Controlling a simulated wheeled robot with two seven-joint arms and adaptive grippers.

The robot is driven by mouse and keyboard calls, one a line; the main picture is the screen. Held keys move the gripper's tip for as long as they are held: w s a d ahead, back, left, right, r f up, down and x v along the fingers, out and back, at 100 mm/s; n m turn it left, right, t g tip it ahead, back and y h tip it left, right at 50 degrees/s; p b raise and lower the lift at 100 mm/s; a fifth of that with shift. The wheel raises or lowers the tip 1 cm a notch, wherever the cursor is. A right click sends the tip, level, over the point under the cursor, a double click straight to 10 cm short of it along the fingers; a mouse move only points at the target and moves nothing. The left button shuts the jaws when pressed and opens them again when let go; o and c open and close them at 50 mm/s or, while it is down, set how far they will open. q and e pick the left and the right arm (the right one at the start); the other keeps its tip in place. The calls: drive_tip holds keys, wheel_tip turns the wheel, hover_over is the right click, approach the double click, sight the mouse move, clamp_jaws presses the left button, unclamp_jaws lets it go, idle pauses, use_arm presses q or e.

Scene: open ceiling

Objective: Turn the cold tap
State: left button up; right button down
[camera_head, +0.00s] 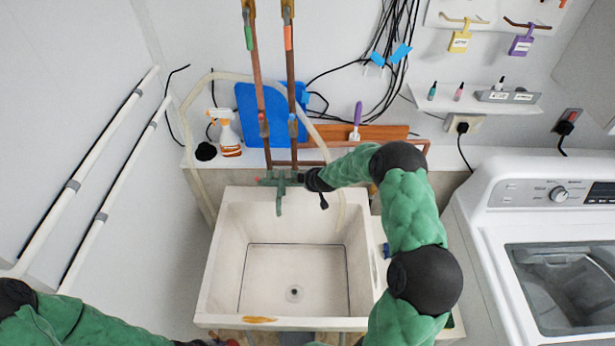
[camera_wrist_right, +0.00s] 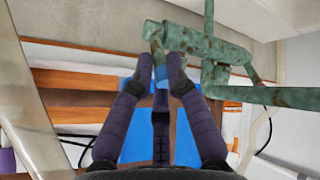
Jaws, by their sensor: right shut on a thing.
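The green, weathered tap (camera_head: 280,180) is mounted at the back of the white sink. It fills the upper part of the right wrist view (camera_wrist_right: 205,45). My right gripper (camera_head: 312,181) is at the right end of the tap. In the right wrist view its fingers (camera_wrist_right: 157,75) are closed in around the handle at the tap's end, where a small blue part (camera_wrist_right: 162,73) shows between the fingertips. The gripper hides this handle in the head view. My left arm is low at the bottom left, with its gripper mostly cut off at the bottom edge.
The sink (camera_head: 225,270) is empty. Two copper pipes (camera_head: 290,70) rise behind the tap. A spray bottle (camera_head: 228,133) and a purple-handled brush (camera_head: 357,118) are on the ledge behind. A washing machine (camera_head: 470,225) stands at the right. White pipes (camera_head: 90,235) run along the left wall.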

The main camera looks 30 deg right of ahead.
idle(0.5)
drive_tip(key=c, duration=1.3)
unclamp_jaws()
drive_tip(key=shift+w+a, duration=0.1)
drive_tip(key=shift+r, duration=0.1)
drive_tip(key=v, duration=1.2)
